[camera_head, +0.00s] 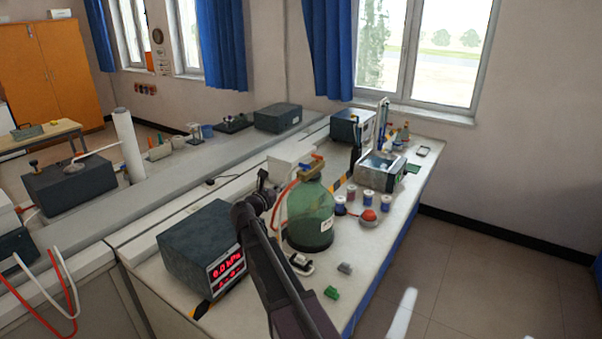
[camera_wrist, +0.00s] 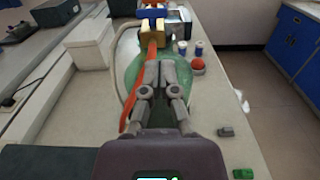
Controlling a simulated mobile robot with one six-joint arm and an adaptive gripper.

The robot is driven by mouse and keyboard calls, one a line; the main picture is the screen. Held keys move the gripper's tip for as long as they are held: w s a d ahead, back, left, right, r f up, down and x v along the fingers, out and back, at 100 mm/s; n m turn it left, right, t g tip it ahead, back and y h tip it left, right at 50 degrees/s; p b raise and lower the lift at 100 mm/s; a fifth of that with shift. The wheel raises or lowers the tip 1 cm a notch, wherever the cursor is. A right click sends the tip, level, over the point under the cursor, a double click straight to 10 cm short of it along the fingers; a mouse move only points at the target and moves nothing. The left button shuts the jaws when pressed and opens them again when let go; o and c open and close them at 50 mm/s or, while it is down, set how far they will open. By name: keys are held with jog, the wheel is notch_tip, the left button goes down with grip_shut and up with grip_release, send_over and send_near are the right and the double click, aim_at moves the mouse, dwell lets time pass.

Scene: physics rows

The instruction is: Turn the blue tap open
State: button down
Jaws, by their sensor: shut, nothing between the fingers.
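A large green glass bottle (camera_head: 310,218) stands on the bench with a yellow-brown fitting (camera_head: 309,172) on its neck. The small blue tap (camera_head: 316,156) sits at the top of this fitting. In the wrist view the blue tap (camera_wrist: 152,13) is at the top edge, beyond the yellow fitting (camera_wrist: 150,31). My gripper (camera_head: 263,177) is left of the bottle neck in the head view. In the wrist view my gripper (camera_wrist: 161,62) is shut and empty, its fingertips pointing towards the fitting. It appears apart from the tap. The tap's exact angle is too small to tell.
A red hose (camera_wrist: 136,90) runs from the fitting beside my fingers. A dark meter box (camera_head: 200,253) with a red display stands left of the bottle. Spools (camera_head: 353,192) and a red-topped item (camera_head: 369,216) stand to the right.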

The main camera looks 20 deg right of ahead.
aim_at(306, 167)
jog(key=shift+w, duration=0.1)
jog(key=x, duration=1.4)
jog(key=shift+a, duration=0.3)
